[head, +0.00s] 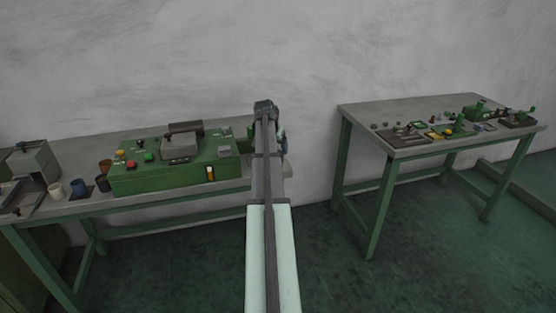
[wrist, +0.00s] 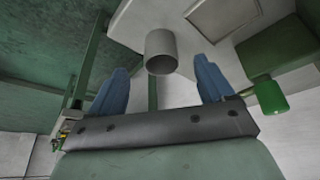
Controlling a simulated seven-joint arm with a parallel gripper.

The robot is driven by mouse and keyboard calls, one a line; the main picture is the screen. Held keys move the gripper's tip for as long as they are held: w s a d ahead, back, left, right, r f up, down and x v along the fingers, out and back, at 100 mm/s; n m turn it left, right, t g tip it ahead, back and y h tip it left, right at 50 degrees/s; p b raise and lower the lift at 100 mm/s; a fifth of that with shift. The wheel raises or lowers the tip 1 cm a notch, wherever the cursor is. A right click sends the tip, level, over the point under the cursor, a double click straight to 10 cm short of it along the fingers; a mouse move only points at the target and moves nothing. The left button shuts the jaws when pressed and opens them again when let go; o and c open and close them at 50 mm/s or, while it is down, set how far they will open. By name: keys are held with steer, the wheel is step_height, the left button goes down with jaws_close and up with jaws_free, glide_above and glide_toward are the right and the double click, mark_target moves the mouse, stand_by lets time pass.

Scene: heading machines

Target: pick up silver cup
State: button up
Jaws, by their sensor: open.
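The silver cup (wrist: 161,48) shows in the wrist view as a plain grey cylinder near the end of the table. My gripper (wrist: 160,72) is open, with one blue finger to each side of the cup in the picture. The fingers look apart from the cup, and nothing is held. I cannot tell how far the cup is from the fingertips in depth. In the head view the cup is hidden behind my arm, and only a bit of blue shows beside the arm's far end.
In the head view a green control box (head: 150,182) stands left of my arm on the grey table (head: 130,202). Beige (head: 55,193) and blue (head: 78,188) cups stand farther left.

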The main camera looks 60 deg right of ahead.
steer(key=shift+d+x, duration=0.15)
steer(key=shift+x, duration=1.6)
steer(key=shift+d+x, duration=0.1)
steer(key=shift+x, duration=1.6)
steer(key=shift+r, duration=0.15)
steer(key=c, duration=1.1)
steer(key=shift+o, duration=0.2)
